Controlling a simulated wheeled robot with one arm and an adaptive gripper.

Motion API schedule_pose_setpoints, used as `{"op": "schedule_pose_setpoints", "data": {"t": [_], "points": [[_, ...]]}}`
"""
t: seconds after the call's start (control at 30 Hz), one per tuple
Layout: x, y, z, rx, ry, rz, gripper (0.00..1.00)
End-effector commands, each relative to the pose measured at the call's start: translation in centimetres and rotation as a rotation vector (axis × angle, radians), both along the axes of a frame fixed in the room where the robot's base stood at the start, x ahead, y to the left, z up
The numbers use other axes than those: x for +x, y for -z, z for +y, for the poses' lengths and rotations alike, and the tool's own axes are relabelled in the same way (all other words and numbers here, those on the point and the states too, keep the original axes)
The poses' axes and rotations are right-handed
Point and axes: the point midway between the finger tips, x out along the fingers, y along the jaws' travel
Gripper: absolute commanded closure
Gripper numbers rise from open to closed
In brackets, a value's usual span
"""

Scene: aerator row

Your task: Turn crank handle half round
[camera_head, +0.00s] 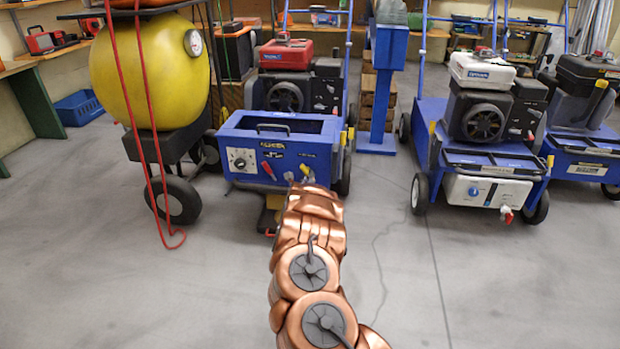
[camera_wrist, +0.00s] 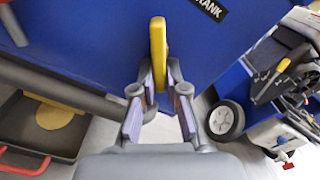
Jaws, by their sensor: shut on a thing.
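The yellow crank handle (camera_wrist: 158,48) stands upright in the wrist view, against the blue side panel of a machine. A dark label (camera_wrist: 208,8) ending in "RANK" is on the panel above right of it. My gripper (camera_wrist: 160,85) is shut on the lower part of the yellow handle, one finger on each side. The handle's lower end and its joint to the machine are hidden. In the head view my copper arm reaches to the front of the blue aerator (camera_head: 270,150) with the red-topped engine; the gripper is mostly hidden behind the arm there.
A yellow tank (camera_head: 150,70) on wheels with hanging red hoses (camera_head: 150,120) stands close on the left. A second blue machine (camera_head: 480,150) with a white-topped engine stands on the right, with another beyond it. The grey floor (camera_head: 470,270) in front is clear.

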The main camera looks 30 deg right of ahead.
Motion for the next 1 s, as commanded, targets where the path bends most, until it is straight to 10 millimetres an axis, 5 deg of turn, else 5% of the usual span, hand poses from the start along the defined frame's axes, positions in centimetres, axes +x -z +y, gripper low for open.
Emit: {"op": "schedule_pose_setpoints", "data": {"t": [0.5, 1.0], "points": [[0.83, 0.04, 1.20, 0.301, -0.014, -0.261, 1.00], [0.95, -0.04, 1.28, 0.388, -0.013, -0.339, 1.00]]}}
